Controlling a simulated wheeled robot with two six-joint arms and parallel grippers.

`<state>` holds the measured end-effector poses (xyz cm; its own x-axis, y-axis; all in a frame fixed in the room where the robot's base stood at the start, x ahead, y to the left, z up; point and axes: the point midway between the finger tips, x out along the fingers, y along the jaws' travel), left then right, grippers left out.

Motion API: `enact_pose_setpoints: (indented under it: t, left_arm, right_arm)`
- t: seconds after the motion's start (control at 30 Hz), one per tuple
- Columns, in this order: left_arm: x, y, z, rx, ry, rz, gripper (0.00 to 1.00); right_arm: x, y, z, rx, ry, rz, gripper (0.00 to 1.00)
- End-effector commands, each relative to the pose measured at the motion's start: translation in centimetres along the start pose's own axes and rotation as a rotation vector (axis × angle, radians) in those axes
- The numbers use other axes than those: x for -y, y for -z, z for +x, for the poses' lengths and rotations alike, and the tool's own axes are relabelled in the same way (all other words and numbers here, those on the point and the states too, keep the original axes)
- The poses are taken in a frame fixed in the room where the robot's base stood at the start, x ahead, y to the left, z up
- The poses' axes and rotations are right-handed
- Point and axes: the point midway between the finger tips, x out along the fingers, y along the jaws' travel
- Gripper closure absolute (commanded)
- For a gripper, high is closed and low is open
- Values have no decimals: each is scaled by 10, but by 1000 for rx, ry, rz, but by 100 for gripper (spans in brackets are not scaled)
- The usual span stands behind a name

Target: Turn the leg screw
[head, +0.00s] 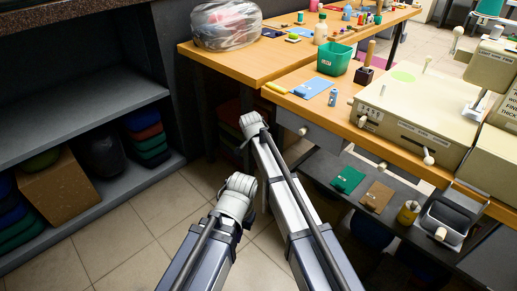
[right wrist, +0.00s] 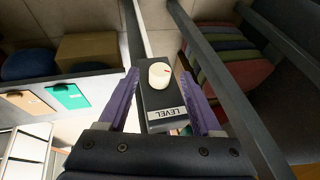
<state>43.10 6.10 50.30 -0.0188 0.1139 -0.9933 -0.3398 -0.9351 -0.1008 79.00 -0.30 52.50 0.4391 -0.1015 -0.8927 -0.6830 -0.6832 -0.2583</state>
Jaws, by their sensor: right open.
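My right gripper (right wrist: 160,73) is open, with one purple finger on each side of the block and the knob between the fingertips. I see gaps between fingers and knob; whether a finger touches the block I cannot tell. In the head view, two arms of mine reach forward low beside the workbench, but neither gripper's fingers show.
The wooden workbench (head: 285,80) carries a green bin (head: 334,58), a bagged bundle (head: 226,25) and a beige machine (head: 415,110). A lower shelf (head: 330,177) holds small cards. A grey shelf unit (head: 95,115) stands at left. The tiled floor (head: 130,240) between is clear.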

Motion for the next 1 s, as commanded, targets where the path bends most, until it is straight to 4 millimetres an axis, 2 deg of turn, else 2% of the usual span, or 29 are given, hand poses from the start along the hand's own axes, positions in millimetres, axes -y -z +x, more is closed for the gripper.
enact_pose_setpoints:
  t: [0.03, 0.2, 0.4, 1.0]
  left_arm:
    - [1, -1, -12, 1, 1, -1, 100]
    - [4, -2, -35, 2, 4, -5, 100]
    - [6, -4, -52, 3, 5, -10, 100]
    - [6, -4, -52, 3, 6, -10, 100]
  right_arm:
    - [1, 2, -13, 0, 0, -1, 34]
    - [1, 2, -38, 0, 0, -1, 34]
    - [0, 1, -59, 0, -1, 0, 34]
    - [0, 0, -59, 1, -1, 0, 34]
